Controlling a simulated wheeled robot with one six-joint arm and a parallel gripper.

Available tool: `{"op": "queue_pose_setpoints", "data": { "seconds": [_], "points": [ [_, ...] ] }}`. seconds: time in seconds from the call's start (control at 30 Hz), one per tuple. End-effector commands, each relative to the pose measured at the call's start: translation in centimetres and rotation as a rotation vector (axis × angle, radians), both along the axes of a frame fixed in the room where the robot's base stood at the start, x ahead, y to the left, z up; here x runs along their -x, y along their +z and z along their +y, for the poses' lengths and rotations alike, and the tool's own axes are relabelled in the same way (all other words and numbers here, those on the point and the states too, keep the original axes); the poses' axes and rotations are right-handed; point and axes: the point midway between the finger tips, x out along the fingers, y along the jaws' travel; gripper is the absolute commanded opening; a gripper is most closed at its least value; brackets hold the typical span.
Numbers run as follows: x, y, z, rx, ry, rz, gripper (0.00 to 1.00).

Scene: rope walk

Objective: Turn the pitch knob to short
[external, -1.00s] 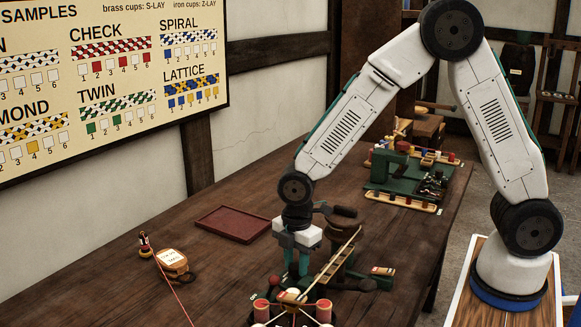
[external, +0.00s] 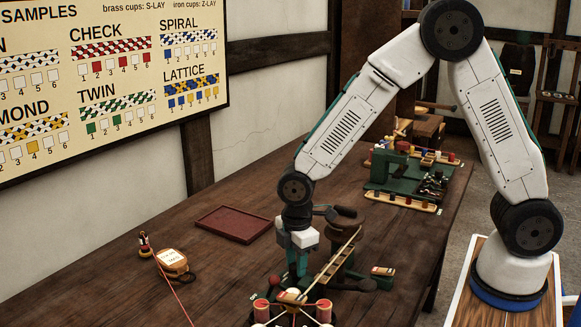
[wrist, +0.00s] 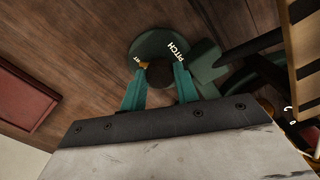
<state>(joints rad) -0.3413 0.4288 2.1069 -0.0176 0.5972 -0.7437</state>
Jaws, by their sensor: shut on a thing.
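The pitch knob (wrist: 160,74) is a dark round knob on a green round dial plate (wrist: 158,42) marked PITCH in white, with a small yellow mark beside the knob. In the wrist view my gripper (wrist: 159,80) has its two green fingers on either side of the knob, shut on it. The other white lettering on the dial is mostly hidden, so I cannot read which setting the knob points to. In the external view my gripper (external: 296,272) points down at the table, and the knob is hidden behind the fingers and machine.
The braiding machine with red and white bobbins (external: 293,306) stands close in front of my gripper, with a slanted wooden bar (external: 333,266) to its right. A red tray (external: 233,223) and a tagged wooden block (external: 172,262) lie left on the table. A green machine (external: 400,175) stands farther back.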

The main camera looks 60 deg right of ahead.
Motion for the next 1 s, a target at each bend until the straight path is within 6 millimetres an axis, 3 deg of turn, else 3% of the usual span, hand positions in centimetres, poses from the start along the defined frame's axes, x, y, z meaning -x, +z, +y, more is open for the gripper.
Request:
{"op": "queue_pose_setpoints", "data": {
  "seconds": [0.03,0.1,0.77,1.0],
  "points": [
    [-0.08,0.07,0.03,-0.001,0.000,-0.003,0.36],
    [-0.07,0.06,0.02,-0.001,0.000,-0.003,0.52],
    [0.25,-0.10,0.01,0.001,0.011,0.006,0.52],
    [0.34,-0.17,-0.06,0.002,0.182,0.010,0.52]
  ]
}}
